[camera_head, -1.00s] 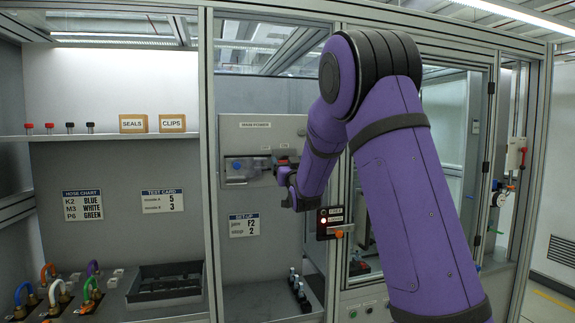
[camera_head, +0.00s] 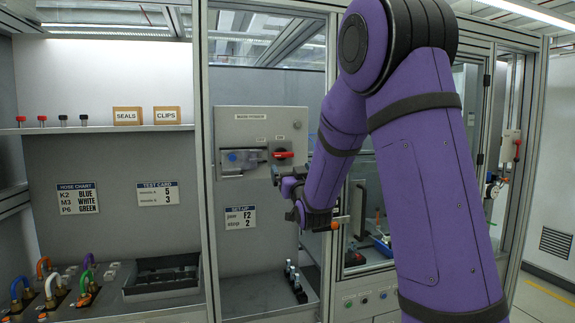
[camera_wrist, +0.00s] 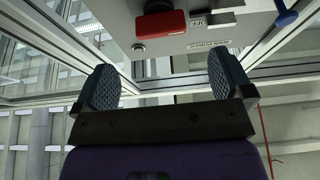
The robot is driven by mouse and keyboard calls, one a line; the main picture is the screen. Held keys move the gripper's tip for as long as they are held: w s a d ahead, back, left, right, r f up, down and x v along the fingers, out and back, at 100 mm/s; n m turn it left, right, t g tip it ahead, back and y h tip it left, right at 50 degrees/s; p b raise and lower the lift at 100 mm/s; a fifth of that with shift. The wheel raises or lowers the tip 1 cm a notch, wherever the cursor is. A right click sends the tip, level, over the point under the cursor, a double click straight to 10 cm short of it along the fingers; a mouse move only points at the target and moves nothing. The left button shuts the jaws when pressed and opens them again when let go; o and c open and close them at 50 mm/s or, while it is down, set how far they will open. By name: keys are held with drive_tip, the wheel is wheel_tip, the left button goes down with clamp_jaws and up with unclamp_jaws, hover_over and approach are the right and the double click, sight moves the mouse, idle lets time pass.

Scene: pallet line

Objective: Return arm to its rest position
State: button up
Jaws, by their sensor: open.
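My purple arm reaches across the right half of the head view and bends down toward the back panel. My gripper (camera_head: 287,183) is in front of the grey switch panel (camera_head: 232,122), just below its red handle (camera_head: 283,155). In the wrist view my gripper (camera_wrist: 163,85) shows two dark textured fingers spread wide with nothing between them. The red handle (camera_wrist: 160,26) is beyond the fingers in the wrist view, apart from them. My arm hides part of the cabinet to its right.
A shelf carries boxes marked seals (camera_head: 127,116) and clips (camera_head: 167,115). A black tray (camera_head: 163,278) and coloured hoses (camera_head: 52,282) stand on the left bench. Aluminium posts (camera_head: 202,170) frame the cell.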

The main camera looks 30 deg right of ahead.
drive_tip(key=shift+s+a+f, duration=0.15)
drive_tip(key=shift+s+f, duration=0.1)
drive_tip(key=shift+s, duration=0.4)
drive_tip(key=shift+a+r, duration=0.1)
drive_tip(key=s+a+f+n+g+y, duration=0.1)
drive_tip(key=s+a+g, duration=0.4)
drive_tip(key=s, duration=0.7)
drive_tip(key=s+a+f+n+g+y, duration=0.1)
drive_tip(key=s+a+g, duration=0.4)
drive_tip(key=s, duration=0.6)
drive_tip(key=s+a+f+n+g+y, duration=0.1)
drive_tip(key=s+a+f+g+y, duration=0.2)
drive_tip(key=s, duration=0.9)
drive_tip(key=a+g+y, duration=0.1)
drive_tip(key=a+g, duration=0.1)
drive_tip(key=g, duration=0.1)
drive_tip(key=shift+s+a, duration=0.25)
drive_tip(key=shift+s, duration=0.05)
drive_tip(key=shift+c, duration=0.5)
